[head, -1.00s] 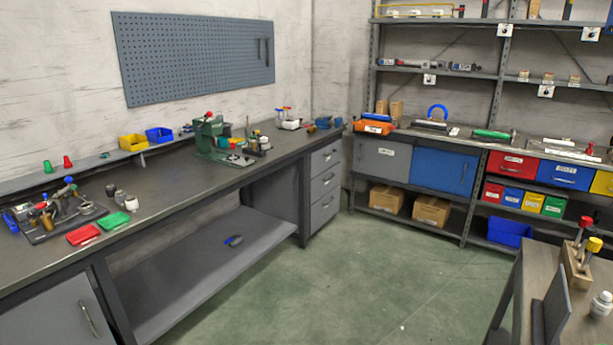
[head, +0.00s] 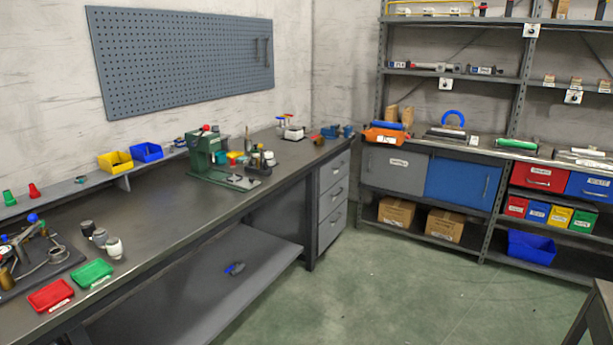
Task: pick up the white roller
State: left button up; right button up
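A long pale roller-like thing (head: 583,155) lies on the counter of the shelving at the right edge; it is too small to tell for sure that it is the white roller. A green roller (head: 517,144) lies to its left. Further left are a grey-white piece with a blue arched handle (head: 453,120) and an orange tray (head: 386,137) with a blue bar on it. Neither of my grippers is in view.
A long dark workbench (head: 200,215) runs along the left wall, with a green press (head: 205,155) on it. A table corner (head: 604,295) shows at the lower right. Green floor (head: 400,300) between them is clear.

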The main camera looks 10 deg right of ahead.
aim_at(573, 151)
jog(key=i+l+z, duration=0.15)
jog(key=i+z, duration=0.65)
jog(key=i+j+z, duration=0.15)
jog(key=i+z, duration=0.25)
jog(key=i+l, duration=0.2)
jog(key=i, duration=0.4)
jog(key=i+l+z, duration=0.1)
jog(key=i, duration=0.45)
jog(key=i+l, duration=0.2)
jog(key=i, duration=0.4)
jog(key=i+l+z, duration=0.1)
jog(key=i+l, duration=0.3)
jog(key=l, duration=0.1)
